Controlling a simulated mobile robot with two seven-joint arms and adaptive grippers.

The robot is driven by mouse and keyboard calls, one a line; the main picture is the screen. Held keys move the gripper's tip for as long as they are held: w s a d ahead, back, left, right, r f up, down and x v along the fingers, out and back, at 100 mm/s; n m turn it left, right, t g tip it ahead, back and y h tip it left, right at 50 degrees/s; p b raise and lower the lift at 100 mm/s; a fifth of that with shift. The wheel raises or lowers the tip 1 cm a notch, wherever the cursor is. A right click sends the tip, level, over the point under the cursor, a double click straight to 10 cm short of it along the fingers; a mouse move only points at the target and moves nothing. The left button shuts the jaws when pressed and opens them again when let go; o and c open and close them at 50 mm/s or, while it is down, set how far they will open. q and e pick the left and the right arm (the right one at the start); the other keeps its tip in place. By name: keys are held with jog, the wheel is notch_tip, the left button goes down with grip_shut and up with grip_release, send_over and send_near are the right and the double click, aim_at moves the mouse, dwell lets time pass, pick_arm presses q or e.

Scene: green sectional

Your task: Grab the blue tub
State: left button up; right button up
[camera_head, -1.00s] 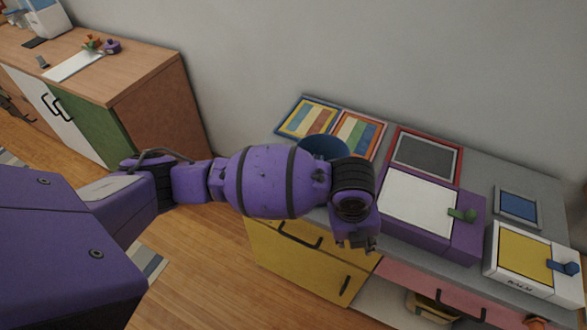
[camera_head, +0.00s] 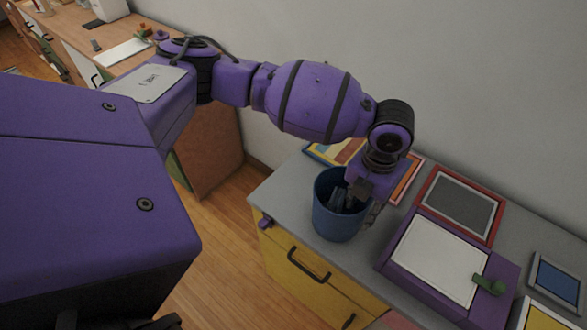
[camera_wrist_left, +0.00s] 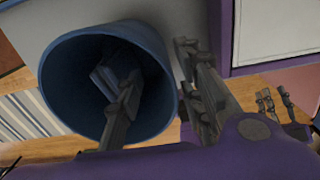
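The blue tub (camera_head: 332,224) stands upright on the grey counter top near its left end. In the left wrist view, the tub (camera_wrist_left: 62,75) shows its round open mouth. My left gripper (camera_head: 357,204) is over its right side, pointing down. Its fingers are apart: in the left wrist view, my left gripper (camera_wrist_left: 158,72) has one finger inside the mouth and the other outside, with the rim between them. I cannot tell whether either finger touches the wall. Small dark finger-like parts at the right of the wrist view may be my right gripper (camera_wrist_left: 276,100).
A purple box with a white top (camera_head: 440,262) stands right of the tub. A red-framed grey panel (camera_head: 459,203) and coloured boards (camera_head: 335,151) lie behind. The yellow drawer front (camera_head: 290,271) is below the counter edge. A wooden cabinet (camera_head: 208,150) stands at left.

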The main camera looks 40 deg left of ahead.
pick_arm(q)
notch_tip(320, 180, down, 7)
jog(key=shift+d, duration=0.15)
jog(key=shift+r, duration=0.15)
grip_shut()
